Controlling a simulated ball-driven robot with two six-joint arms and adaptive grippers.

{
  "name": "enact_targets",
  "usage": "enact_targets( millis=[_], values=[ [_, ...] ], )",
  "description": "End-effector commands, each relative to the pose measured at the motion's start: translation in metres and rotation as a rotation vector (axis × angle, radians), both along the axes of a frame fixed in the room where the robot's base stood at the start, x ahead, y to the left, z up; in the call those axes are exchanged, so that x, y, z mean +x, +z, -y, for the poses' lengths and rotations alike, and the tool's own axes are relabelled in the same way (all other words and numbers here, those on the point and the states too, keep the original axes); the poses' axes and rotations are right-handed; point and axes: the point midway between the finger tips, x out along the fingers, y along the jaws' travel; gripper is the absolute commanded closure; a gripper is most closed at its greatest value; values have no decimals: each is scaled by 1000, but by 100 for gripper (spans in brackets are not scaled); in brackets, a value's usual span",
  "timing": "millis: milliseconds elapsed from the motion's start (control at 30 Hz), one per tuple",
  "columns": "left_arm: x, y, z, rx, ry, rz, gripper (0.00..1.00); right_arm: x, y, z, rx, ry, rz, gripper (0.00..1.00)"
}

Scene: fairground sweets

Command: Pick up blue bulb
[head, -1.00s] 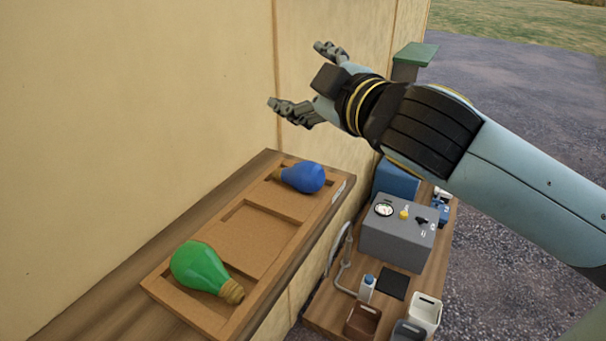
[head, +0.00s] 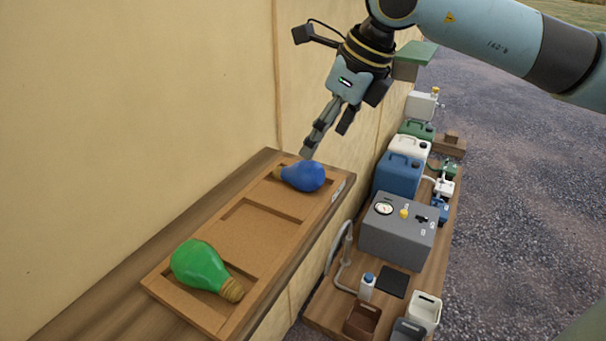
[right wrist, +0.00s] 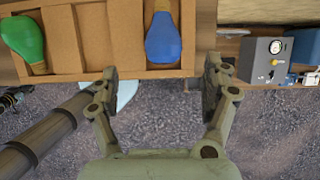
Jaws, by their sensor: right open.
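The blue bulb (head: 304,176) lies on its side in the far compartment of a wooden tray (head: 222,311), its base toward the left. It also shows in the right wrist view (right wrist: 163,38), ahead of the fingers. My right gripper (head: 325,142) points down just above and behind the bulb in the head view. In the right wrist view its fingers (right wrist: 160,88) are wide apart with nothing between them. A green bulb (head: 199,266) lies in the near compartment. The middle compartment is empty. My left gripper does not show.
The tray rests on a wooden shelf (head: 95,311) along a cream wall (head: 140,110). To the right, a lower bench holds a grey gauge box (head: 397,229), a blue canister (head: 399,175), other canisters and small bins (head: 424,312). Gravel ground lies beyond.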

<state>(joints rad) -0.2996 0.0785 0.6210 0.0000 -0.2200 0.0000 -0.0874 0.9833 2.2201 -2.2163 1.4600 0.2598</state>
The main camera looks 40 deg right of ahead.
Motion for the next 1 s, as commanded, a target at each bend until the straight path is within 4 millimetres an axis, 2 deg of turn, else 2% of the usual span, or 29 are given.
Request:
enact_targets(
  millis=[200, 367, 467, 600, 733, 1000],
  values=[
    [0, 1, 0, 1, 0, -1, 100, 11, -27, -5, 10, -1, -1, 19],
    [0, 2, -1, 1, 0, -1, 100, 15, -37, -6, 7, 2, -2, 19],
    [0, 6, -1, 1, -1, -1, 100, 19, -43, -6, 11, -1, -3, 19],
    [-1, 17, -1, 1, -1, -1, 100, 30, -61, -4, 14, -2, -6, 19],
    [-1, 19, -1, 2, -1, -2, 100, 37, -78, -5, 10, 0, -3, 19],
    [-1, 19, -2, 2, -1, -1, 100, 38, -84, -5, 6, 4, -2, 19]
  ],
)
